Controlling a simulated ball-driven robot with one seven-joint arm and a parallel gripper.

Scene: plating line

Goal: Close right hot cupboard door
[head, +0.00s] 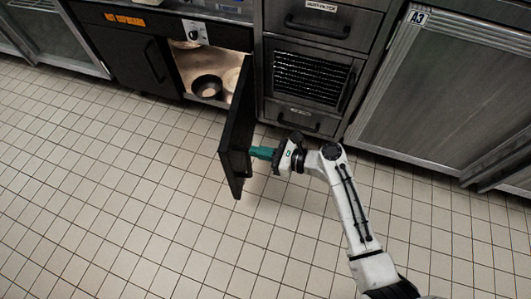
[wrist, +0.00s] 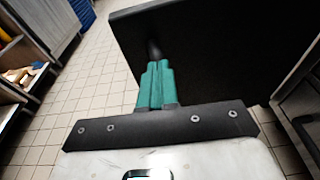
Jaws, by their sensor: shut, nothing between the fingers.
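The right hot cupboard door (head: 236,135) is black and stands swung wide open, sticking out from the cupboard front over the floor. It also fills the upper right of the wrist view (wrist: 225,50). My gripper (head: 252,153) has green fingers, which are shut and empty. The fingertips (wrist: 157,70) are at the door's face, close to a dark handle (wrist: 153,48); whether they touch it I cannot tell. The open hot cupboard (head: 192,65) shows a lit interior with a dark bowl (head: 207,86) and a paler dish (head: 231,79) partly behind the door.
The left cupboard door (head: 131,50) is shut. A control knob (head: 195,33) sits above the opening. Drawers with a vent grille (head: 312,77) and a steel door marked A3 (head: 430,100) stand to the right. The tiled floor (head: 120,190) in front is clear.

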